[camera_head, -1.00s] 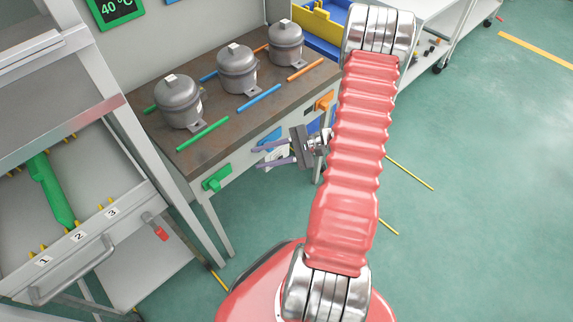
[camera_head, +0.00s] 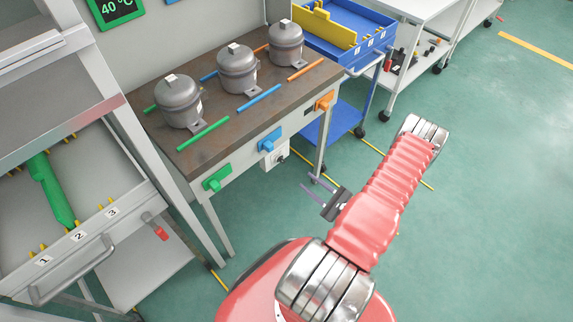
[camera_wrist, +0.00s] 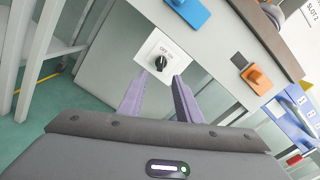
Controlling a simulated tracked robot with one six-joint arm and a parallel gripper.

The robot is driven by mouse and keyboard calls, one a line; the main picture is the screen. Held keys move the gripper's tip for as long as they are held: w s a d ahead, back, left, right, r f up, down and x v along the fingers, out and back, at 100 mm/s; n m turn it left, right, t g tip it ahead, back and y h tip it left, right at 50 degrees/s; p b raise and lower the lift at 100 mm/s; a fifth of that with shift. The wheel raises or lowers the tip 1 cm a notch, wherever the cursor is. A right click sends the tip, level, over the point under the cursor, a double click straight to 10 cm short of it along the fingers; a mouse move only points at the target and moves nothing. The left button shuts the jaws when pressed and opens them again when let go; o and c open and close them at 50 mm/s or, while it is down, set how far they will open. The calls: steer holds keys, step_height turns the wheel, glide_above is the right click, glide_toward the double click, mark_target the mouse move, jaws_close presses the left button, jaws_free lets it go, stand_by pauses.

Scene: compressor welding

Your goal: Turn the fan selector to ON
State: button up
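The fan selector (camera_wrist: 160,63) is a black knob on a white plate, with small OFF and ON lettering above it in the wrist view. In the head view the plate (camera_head: 276,158) sits on the bench front, below the blue switch. Which mark the knob points at is too small to tell. My gripper (camera_wrist: 159,84) is open and empty. Its two purple fingers point toward the plate, one on either side below the knob, and look apart from it. In the head view my gripper (camera_head: 309,184) is low, in front of and right of the plate.
The bench front also carries a green switch (camera_head: 217,178), a blue switch (camera_head: 268,141) and an orange switch (camera_head: 324,101). Several grey compressors stand on the bench top (camera_head: 218,116). A blue cart (camera_head: 345,122) stands right of the bench. Open green floor lies to the right.

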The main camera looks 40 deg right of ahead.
mark_target(284, 163)
steer(key=shift+s+d+f+m+h, duration=0.1)
steer(key=shift+s+f+m+h, duration=0.25)
steer(key=shift+f, duration=0.15)
steer(key=shift+w, duration=0.15)
steer(key=shift+w+a, duration=0.2)
steer(key=shift+w, duration=6.6)
steer(key=c, duration=0.8)
